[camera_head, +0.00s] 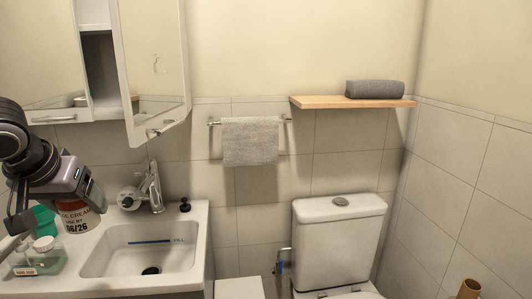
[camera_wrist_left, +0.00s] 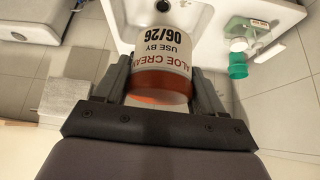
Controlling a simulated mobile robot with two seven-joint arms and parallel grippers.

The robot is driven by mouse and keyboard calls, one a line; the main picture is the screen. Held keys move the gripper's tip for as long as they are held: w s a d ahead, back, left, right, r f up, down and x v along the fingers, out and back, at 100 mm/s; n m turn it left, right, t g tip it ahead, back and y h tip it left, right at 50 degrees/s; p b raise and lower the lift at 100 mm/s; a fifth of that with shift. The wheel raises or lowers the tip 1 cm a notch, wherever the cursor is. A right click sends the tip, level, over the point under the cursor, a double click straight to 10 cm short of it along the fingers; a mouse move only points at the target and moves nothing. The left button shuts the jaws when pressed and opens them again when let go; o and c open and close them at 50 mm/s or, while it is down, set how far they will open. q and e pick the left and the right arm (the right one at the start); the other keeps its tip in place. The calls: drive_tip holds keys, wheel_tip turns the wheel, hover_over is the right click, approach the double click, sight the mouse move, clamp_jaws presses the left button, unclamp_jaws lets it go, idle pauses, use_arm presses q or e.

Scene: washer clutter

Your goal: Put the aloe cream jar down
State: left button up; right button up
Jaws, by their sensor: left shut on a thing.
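The aloe cream jar (camera_head: 78,216) has a white label with "USE BY 06/26" and a reddish-brown end. My left gripper (camera_head: 80,194) is shut on it at the left side of the sink counter (camera_head: 195,219). In the left wrist view the jar (camera_wrist_left: 162,60) sits between the two fingers of my left gripper (camera_wrist_left: 168,90), with its label text readable upside down. I cannot tell whether the jar touches the counter. My right gripper is not in view.
A green cup (camera_head: 42,220) and a soap bottle (camera_head: 40,258) stand left of the basin (camera_head: 135,257). The faucet (camera_head: 152,188) is behind the basin. The mirror cabinet door (camera_head: 155,65) hangs open above. A toilet (camera_head: 338,235) stands at the right.

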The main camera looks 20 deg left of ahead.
sight(88, 219)
use_arm(q)
drive_tip(key=shift+w+f, duration=0.15)
drive_tip(key=shift+f, duration=0.7)
drive_tip(key=shift+w+d+f, duration=0.1)
drive_tip(key=shift+d+f, duration=0.05)
drive_tip(key=shift+f, duration=0.35)
drive_tip(key=shift+w+d+f, duration=0.1)
drive_tip(key=shift+d+f, duration=0.05)
drive_tip(key=shift+f, duration=0.35)
drive_tip(key=w+d+f+m+h, duration=0.1)
drive_tip(key=w+d+f+m, duration=0.1)
drive_tip(key=d+f, duration=0.5)
drive_tip(key=w+d+f+m+h, duration=0.1)
drive_tip(key=d+f+m, duration=0.2)
drive_tip(key=d, duration=1.4)
wheel_tip(88, 219, down, 4)
drive_tip(key=shift+w+d+f+t+h, duration=0.25)
drive_tip(key=shift+w+d+t+h, duration=0.05)
drive_tip(key=shift+w+d+h, duration=0.1)
drive_tip(key=shift+a, duration=0.2)
